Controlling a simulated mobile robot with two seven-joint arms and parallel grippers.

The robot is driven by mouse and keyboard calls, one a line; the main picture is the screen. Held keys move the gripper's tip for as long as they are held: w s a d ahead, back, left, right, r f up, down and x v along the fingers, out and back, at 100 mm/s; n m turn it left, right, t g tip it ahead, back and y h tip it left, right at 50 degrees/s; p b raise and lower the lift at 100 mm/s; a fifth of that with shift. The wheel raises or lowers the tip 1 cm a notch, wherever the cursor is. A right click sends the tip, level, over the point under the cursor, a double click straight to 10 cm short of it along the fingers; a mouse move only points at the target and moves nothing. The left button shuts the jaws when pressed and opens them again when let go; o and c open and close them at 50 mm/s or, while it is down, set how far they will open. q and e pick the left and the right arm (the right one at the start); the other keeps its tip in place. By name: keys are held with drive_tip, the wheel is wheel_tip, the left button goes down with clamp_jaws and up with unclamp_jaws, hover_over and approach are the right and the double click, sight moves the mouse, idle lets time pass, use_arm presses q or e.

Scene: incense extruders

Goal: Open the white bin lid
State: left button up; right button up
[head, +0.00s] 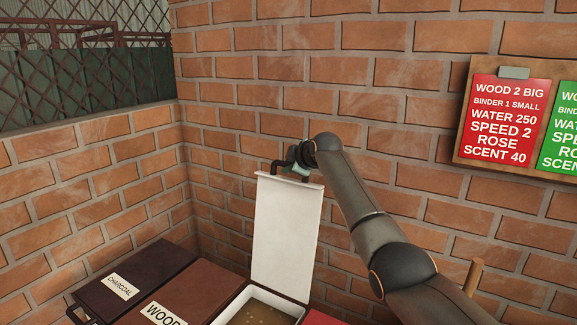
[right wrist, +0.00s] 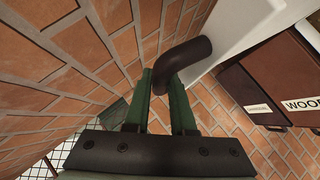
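The white bin lid (head: 286,235) stands raised, nearly upright, near the brick wall in the head view. The open white bin (head: 243,299) below it shows a brownish fill. A dark bent handle (head: 278,166) sits at the lid's top edge. My right gripper (head: 296,164) is at this handle. In the right wrist view its green fingers (right wrist: 160,85) stand close on both sides of the dark handle (right wrist: 187,57), and the white lid (right wrist: 235,30) shows at the upper right. My left gripper is not in view.
A dark bin marked CHARCOAL (head: 150,270) and a brown bin marked WOOD (head: 205,278) stand shut left of the white bin. Part of a red lid (head: 322,319) shows at its right. Brick walls close in behind and left. A recipe board (head: 461,145) hangs at right.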

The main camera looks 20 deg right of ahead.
drive_tip(key=o, duration=0.4)
drive_tip(key=shift+s, duration=0.1)
drive_tip(key=shift+s, duration=0.1)
drive_tip(key=shift+s+r+b, duration=0.3)
drive_tip(key=shift+s+b, duration=0.2)
drive_tip(key=shift+s, duration=0.05)
drive_tip(key=b+v, duration=0.3)
drive_tip(key=v, duration=0.8)
drive_tip(key=shift+r, duration=0.2)
